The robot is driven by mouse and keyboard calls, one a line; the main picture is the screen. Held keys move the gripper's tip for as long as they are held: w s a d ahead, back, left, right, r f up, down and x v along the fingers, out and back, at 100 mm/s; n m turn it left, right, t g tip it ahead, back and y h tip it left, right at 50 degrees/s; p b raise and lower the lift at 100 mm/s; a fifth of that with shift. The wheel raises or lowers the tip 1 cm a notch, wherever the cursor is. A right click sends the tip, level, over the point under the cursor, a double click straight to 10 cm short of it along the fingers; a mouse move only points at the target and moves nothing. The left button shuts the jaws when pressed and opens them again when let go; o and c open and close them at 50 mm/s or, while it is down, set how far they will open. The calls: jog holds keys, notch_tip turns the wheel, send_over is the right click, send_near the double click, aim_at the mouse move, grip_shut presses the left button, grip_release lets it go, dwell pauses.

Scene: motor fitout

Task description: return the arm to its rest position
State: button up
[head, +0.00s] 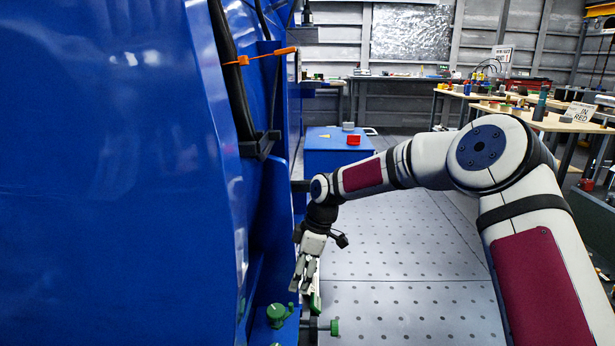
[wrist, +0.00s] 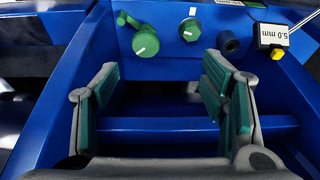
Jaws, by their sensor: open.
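My arm reaches from the right of the head view toward the big blue machine (head: 110,150) on the left. My gripper (head: 303,288) points down beside the machine's lower edge, close to a green knob (head: 278,314). In the wrist view my gripper (wrist: 165,100) is open, with its two green-padded fingers well apart and nothing between them. Beyond the fingertips, two green knobs (wrist: 145,42) (wrist: 190,30) sit on a blue ledge, with a dark blue round part (wrist: 228,42) to their right.
An orange tie (head: 265,56) and black cable (head: 230,80) run along the machine. A blue cabinet (head: 325,158) stands behind my arm. The dotted grey floor (head: 410,300) is open to the right.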

jog(key=s+d+r+m+h, duration=0.3)
jog(key=s+d+r+m, duration=0.1)
jog(key=s+d+r, duration=0.55)
jog(key=s+d+r+m+h, duration=0.2)
jog(key=s+d+r+m, duration=0.35)
jog(key=s+r, duration=0.6)
jog(key=s+d+f+m+y, duration=0.1)
jog(key=s+d+m, duration=0.25)
jog(key=s, duration=0.95)
jog(key=s+d+m+y, duration=0.1)
jog(key=s+d+m, duration=0.3)
jog(key=s, duration=0.9)
notch_tip(320, 180, up, 33)
jog(key=m+t+p, duration=0.1)
jog(key=t+p, duration=0.3)
jog(key=p, duration=2.7)
jog(key=shift+s+a+t, duration=0.2)
jog(key=shift+a+t, duration=0.1)
jog(key=shift+a, duration=0.15)
